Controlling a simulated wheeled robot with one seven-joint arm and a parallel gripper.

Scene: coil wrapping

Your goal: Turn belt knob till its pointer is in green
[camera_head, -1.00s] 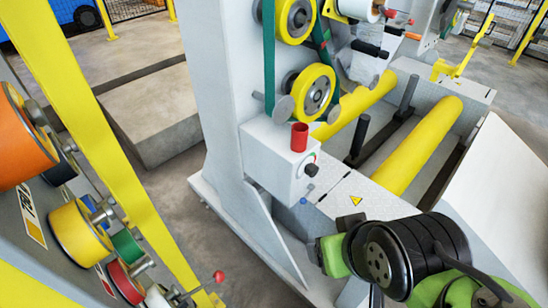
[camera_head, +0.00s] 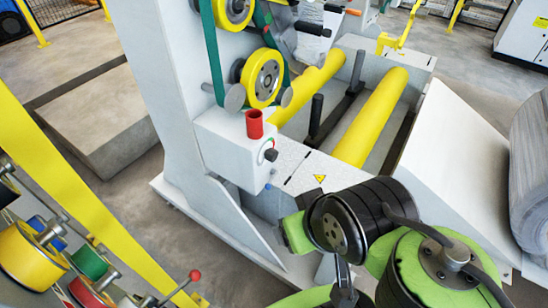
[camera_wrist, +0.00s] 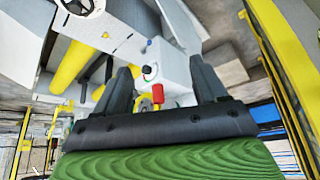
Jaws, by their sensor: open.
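The belt knob (camera_head: 271,155) is a small black knob on the front of a white box on the machine frame. A little green shows at its dial, but its pointer is too small to read. The knob also shows in the wrist view (camera_wrist: 149,71), where it lies between my two dark fingers, left of centre. My gripper (camera_wrist: 160,65) is open and empty, facing the box with a gap before the knob. In the head view its fingers cannot be made out.
A red cup-like part (camera_head: 254,124) stands on top of the box, close to the knob. A small blue button (camera_head: 267,186) sits below the knob. Yellow rollers (camera_head: 371,115) lie behind. A red-tipped lever (camera_head: 194,275) and coloured spools are at the lower left.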

